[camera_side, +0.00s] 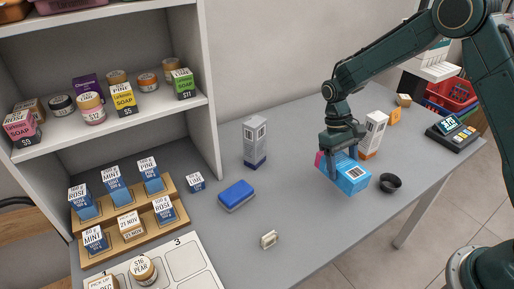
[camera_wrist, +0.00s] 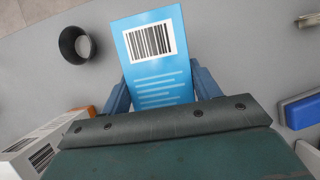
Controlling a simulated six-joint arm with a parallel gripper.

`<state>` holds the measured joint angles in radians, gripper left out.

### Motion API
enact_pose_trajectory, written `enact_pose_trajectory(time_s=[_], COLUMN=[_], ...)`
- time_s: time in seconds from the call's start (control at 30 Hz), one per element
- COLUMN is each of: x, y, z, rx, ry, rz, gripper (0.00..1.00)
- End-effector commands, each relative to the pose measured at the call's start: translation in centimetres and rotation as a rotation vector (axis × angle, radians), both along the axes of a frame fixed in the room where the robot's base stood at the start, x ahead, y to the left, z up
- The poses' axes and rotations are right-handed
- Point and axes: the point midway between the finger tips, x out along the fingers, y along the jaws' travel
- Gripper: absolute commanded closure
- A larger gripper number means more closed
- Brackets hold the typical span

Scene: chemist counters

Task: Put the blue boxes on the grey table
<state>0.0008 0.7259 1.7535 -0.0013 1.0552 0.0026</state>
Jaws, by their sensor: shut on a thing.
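A blue box (camera_side: 350,178) with a barcode lies at the middle right of the grey table (camera_side: 300,212). My gripper (camera_side: 343,150) is shut on it from above. In the wrist view the box (camera_wrist: 152,75) sits between my two blue fingers, its barcode face toward the camera. I cannot tell whether the box touches the table. Smaller blue-and-white boxes, such as one marked MINT (camera_side: 96,240), stand on the wooden stepped rack (camera_side: 132,250) at left. A small blue-and-white box (camera_side: 195,182) stands on the table beside the rack.
A black cup (camera_side: 390,183) is just right of the held box. A white-and-orange box (camera_side: 373,136) stands behind it. A tall grey box (camera_side: 254,144), a blue sponge-like block (camera_side: 236,195) and a small white item (camera_side: 269,239) are left.

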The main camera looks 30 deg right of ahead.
Motion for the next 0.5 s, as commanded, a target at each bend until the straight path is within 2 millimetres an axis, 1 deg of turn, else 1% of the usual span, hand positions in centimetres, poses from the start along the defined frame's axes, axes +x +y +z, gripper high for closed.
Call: enact_pose_trajectory(time_s=[0.33,0.5], x=[0.0,-0.1], y=[-0.1,-1.0], z=[0.0,0.1], rx=[0.000,-0.001], ry=[0.000,-0.001], rz=[-0.003,-0.054], gripper=[0.64,0.64])
